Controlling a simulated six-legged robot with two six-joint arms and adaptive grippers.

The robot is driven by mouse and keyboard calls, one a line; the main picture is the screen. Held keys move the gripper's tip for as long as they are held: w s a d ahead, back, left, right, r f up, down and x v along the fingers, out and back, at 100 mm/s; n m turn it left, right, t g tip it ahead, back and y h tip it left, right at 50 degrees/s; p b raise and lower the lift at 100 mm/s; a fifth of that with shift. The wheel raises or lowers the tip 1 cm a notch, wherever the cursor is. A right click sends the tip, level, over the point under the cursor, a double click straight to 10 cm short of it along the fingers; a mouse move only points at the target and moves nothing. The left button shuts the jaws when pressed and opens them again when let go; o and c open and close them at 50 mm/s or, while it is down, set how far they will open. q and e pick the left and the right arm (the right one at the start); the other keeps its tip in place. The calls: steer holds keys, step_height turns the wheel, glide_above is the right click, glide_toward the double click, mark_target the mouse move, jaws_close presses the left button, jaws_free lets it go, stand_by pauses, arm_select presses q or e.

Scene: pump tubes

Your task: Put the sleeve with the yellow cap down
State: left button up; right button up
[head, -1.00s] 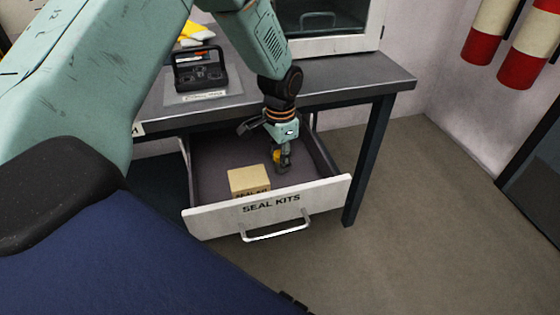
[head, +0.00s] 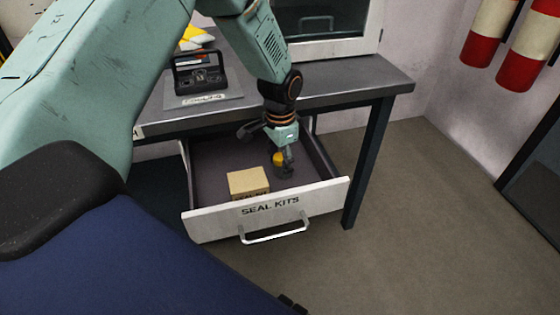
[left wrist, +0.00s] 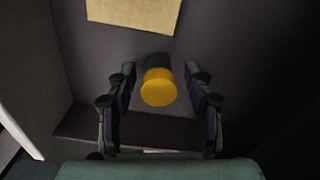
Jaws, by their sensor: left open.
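The sleeve with the yellow cap (left wrist: 158,88) is between the two open fingers of my left gripper (left wrist: 160,84) in the left wrist view, with a gap on either side. Its dark body shows behind the cap. In the head view the yellow cap (head: 278,159) shows beside the fingers of my left gripper (head: 285,165), inside the open drawer (head: 220,218). The sleeve appears to be at the drawer floor, but its lower part is hard to make out. My right gripper is not in view.
A tan box (head: 248,182) sits in the drawer, left of the sleeve; it also shows in the left wrist view (left wrist: 135,12). The drawer walls stand close around my gripper. The grey tabletop (head: 345,88) overhangs the drawer's back. A black caddy (head: 200,75) stands on the table.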

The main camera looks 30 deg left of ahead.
mark_target(280, 157)
arm_select(q)
step_height(280, 157, up, 12)
steer(key=p, duration=0.4)
steer(key=shift+r+p, duration=0.2)
steer(key=shift+p, duration=0.1)
